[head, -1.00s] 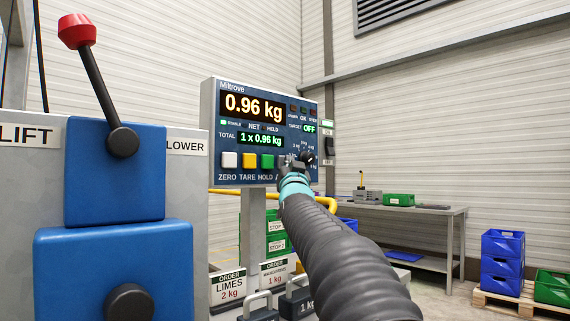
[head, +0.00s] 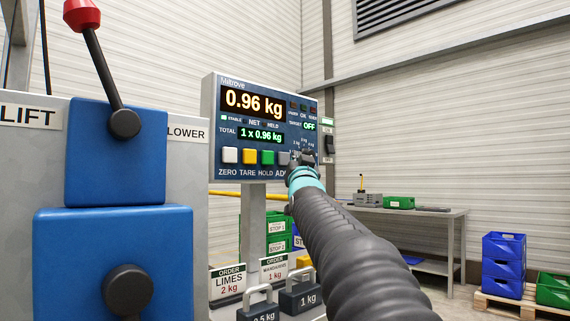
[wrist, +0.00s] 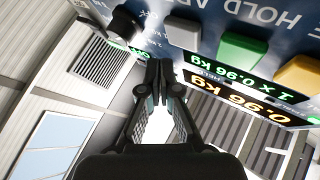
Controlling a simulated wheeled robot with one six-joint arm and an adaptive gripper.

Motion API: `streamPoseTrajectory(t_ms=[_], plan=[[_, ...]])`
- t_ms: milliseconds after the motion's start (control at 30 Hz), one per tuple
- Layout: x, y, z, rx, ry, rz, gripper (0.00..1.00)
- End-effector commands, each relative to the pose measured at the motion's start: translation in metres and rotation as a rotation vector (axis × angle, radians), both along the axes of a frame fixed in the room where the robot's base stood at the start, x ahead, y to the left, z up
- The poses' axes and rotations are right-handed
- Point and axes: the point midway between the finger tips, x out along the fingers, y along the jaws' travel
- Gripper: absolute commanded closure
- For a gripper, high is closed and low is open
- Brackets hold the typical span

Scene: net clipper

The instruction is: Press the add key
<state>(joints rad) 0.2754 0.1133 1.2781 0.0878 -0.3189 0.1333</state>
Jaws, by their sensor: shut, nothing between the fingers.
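The scale panel (head: 228,110) reads 0.96 kg, with a total of 1 x 0.96 kg. The grey add key (head: 283,158) is right of the green HOLD key (head: 267,158); its label is partly covered by my gripper. My gripper (head: 303,157) is shut and empty, in front of the panel just right of the add key. In the wrist view the panel appears upside down, with the grey add key (wrist: 184,31) above and right of my shut fingertips (wrist: 159,64). I see no clear contact with the key.
A black knob (wrist: 126,24) lies beside the add key in the wrist view. White ZERO (head: 230,156) and yellow TARE (head: 249,157) keys are farther left. Handled weights (head: 300,296) stand below the panel. A blue lever unit (head: 115,165) is at left, a bench (head: 440,213) behind.

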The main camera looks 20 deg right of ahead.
Motion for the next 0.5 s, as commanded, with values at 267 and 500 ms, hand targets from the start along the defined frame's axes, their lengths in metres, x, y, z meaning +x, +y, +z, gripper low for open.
streamPoseTrajectory(t_ms=[267, 500], plan=[[-0.024, -0.009, -0.003, -0.001, -0.002, -0.002, 1.00], [-0.035, -0.013, -0.001, -0.001, 0.001, -0.002, 1.00]])
